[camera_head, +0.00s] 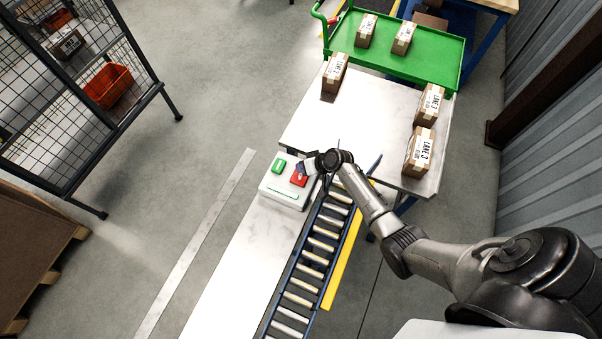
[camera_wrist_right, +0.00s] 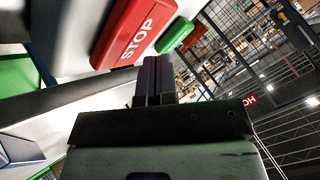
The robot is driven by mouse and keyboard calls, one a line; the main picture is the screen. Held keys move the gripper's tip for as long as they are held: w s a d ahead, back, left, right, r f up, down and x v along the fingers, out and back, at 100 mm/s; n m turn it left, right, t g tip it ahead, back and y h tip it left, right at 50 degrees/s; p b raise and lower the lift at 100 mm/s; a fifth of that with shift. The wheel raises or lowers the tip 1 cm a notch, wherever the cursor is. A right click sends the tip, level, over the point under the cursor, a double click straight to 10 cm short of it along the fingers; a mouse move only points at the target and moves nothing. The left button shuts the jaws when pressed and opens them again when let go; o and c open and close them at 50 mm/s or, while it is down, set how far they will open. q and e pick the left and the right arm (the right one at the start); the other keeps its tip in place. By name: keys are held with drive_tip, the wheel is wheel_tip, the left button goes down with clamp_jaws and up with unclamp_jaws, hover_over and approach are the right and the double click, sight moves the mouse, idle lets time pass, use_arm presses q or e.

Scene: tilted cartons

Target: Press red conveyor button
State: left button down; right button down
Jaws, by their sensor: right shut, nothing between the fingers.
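The red button (camera_head: 299,179) sits on a white control box (camera_head: 285,196) beside the roller conveyor (camera_head: 312,262). A green button (camera_head: 279,166) is to its left on the same box. In the right wrist view the red button (camera_wrist_right: 136,30) reads STOP, with the green button (camera_wrist_right: 176,35) beyond it. My right gripper (camera_head: 301,168) is shut and empty, right at the red button in the head view. In the wrist view its closed fingers (camera_wrist_right: 157,62) point towards the buttons, just below the red one. I cannot tell whether they touch it. My left gripper is not in view.
Several cartons, such as one labelled LANE 3 (camera_head: 419,153), stand on the white table (camera_head: 370,118) and the green cart (camera_head: 440,54) behind it. A yellow strip (camera_head: 341,262) runs along the conveyor's right side. A wire cage (camera_head: 120,110) stands at the left. Open floor lies between.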

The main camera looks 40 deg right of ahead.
idle(0.7)
drive_tip(key=shift+f, duration=0.2)
drive_tip(key=shift+f+b, duration=0.2)
drive_tip(key=shift+b, duration=0.15)
drive_tip(key=shift+f, duration=0.15)
drive_tip(key=shift+s+f+b, duration=0.1)
drive_tip(key=shift+f+b, duration=0.2)
idle(0.4)
